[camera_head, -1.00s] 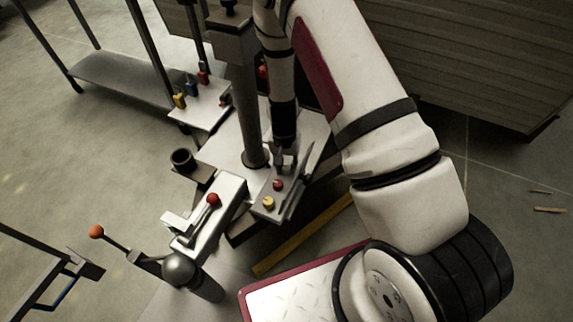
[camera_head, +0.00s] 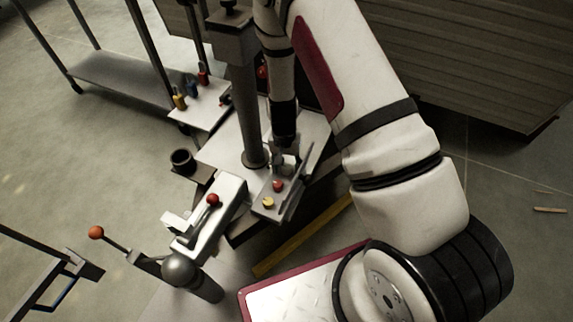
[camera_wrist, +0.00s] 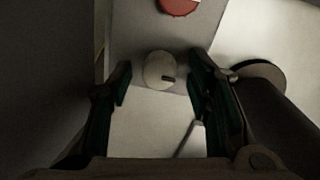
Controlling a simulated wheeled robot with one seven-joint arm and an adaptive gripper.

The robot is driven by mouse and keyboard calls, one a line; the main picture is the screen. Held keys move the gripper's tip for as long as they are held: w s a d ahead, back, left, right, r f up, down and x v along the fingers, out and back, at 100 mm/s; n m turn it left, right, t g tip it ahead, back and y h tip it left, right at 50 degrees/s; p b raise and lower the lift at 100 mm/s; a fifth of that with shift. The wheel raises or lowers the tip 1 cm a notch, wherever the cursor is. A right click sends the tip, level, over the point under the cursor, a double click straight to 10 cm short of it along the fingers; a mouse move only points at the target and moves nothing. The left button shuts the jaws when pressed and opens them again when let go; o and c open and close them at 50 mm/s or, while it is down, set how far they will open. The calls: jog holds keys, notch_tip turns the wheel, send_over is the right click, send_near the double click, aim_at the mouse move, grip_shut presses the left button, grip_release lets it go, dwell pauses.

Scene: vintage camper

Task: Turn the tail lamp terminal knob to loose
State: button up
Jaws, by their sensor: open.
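A pale round knob (camera_wrist: 159,70) with a dark mark on its right side shows in the wrist view, on a grey panel (camera_wrist: 130,35). My gripper (camera_wrist: 161,78) is open, with one finger on each side of this knob. I cannot tell whether either finger touches it. A red knob (camera_wrist: 179,5) sits farther up the same panel, cut by the frame edge. In the head view my gripper (camera_head: 286,160) is over the far end of the small panel, which carries a red knob (camera_head: 278,186) and a yellow knob (camera_head: 268,202). No label is readable; the pale knob is hidden there.
A grey column (camera_head: 243,100) stands just left of my gripper. A lever with a red ball (camera_head: 212,199) and a dark cup (camera_head: 182,160) are to the left. A plate with coloured parts (camera_head: 200,105) lies behind. A dark round part (camera_wrist: 259,77) is right of the fingers.

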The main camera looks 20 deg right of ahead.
notch_tip(320, 180, up, 12)
jog(key=shift+w+a+f, duration=0.15)
dwell(0.7)
notch_tip(320, 180, up, 12)
jog(key=f+n+y, duration=0.1)
send_over(285, 166)
jog(key=s+a, duration=0.2)
jog(key=s, duration=0.2)
jog(key=s+r+n, duration=0.2)
jog(key=s+r, duration=0.5)
jog(key=r, duration=0.4)
jog(key=s+d+r+n, duration=0.15)
jog(key=s+r, duration=0.25)
jog(key=s, duration=0.7)
jog(key=s+d+r+n, duration=0.15)
jog(key=s+r, duration=0.35)
jog(key=s, duration=0.6)
notch_tip(285, 166, up, 26)
jog(key=t+p, duration=0.4)
jog(key=p, duration=2)
jog(key=shift+s+a+n+h+p, duration=0.15)
jog(key=shift+s+n+h+p, duration=0.05)
jog(key=shift+n+h+p, duration=0.1)
